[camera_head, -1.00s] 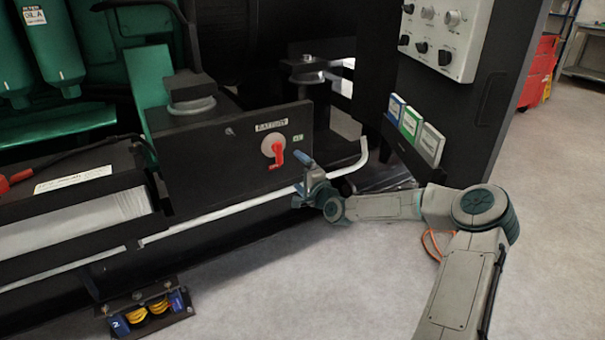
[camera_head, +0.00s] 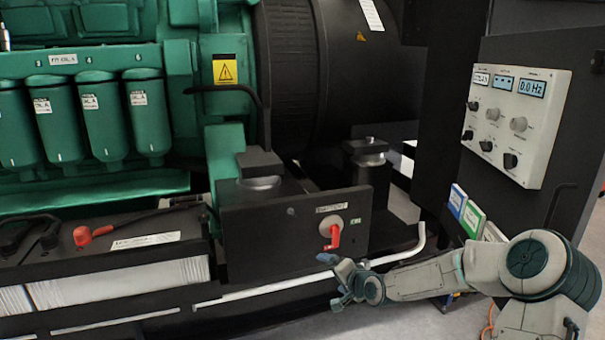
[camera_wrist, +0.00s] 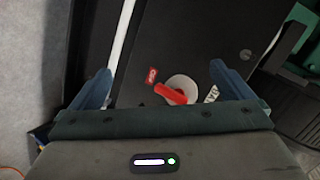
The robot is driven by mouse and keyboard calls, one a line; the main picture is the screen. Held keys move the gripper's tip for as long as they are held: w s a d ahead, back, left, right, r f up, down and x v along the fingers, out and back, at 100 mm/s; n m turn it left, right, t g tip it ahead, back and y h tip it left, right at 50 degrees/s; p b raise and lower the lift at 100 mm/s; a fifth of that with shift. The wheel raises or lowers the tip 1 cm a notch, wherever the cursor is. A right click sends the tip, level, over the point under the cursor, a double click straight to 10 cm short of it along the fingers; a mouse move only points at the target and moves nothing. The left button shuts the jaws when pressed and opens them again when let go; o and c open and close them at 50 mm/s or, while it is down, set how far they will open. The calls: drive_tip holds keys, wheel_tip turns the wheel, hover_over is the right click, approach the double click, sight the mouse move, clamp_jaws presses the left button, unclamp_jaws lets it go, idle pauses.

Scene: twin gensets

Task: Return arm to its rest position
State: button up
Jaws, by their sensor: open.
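My gripper (camera_head: 335,280) is at the lower middle of the head view, in front of and a little below the black battery switch panel (camera_head: 265,240). The panel carries a red switch handle (camera_head: 334,236) on a round light plate. In the wrist view my gripper (camera_wrist: 170,85) is open, with its two blue fingers apart and nothing between them. The red handle (camera_wrist: 170,93) shows beyond the fingers, apart from them as far as I can tell. My arm reaches in from the lower right of the head view.
A white rail (camera_head: 300,282) runs low along the genset, close to my gripper. A control box (camera_head: 515,125) with knobs and displays is at right, above my arm. A battery (camera_head: 120,285) is at left. Grey floor (camera_head: 420,320) shows below my arm.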

drive_tip(key=s+d+r+n+g+h+p, duration=0.2)
drive_tip(key=s+r+p, duration=0.9)
drive_tip(key=s+r, duration=0.6)
drive_tip(key=s+d+r+n+g+h+p, duration=0.2)
drive_tip(key=s+r+n+g+h+p, duration=0.2)
drive_tip(key=s+r+p, duration=0.6)
drive_tip(key=s+r+n+g, duration=0.1)
drive_tip(key=s+r+g, duration=0.1)
drive_tip(key=s+r, duration=0.6)
drive_tip(key=shift+s+n+g+p, duration=0.3)
drive_tip(key=shift+s+n+p, duration=0.1)
drive_tip(key=shift+s, duration=1.6)
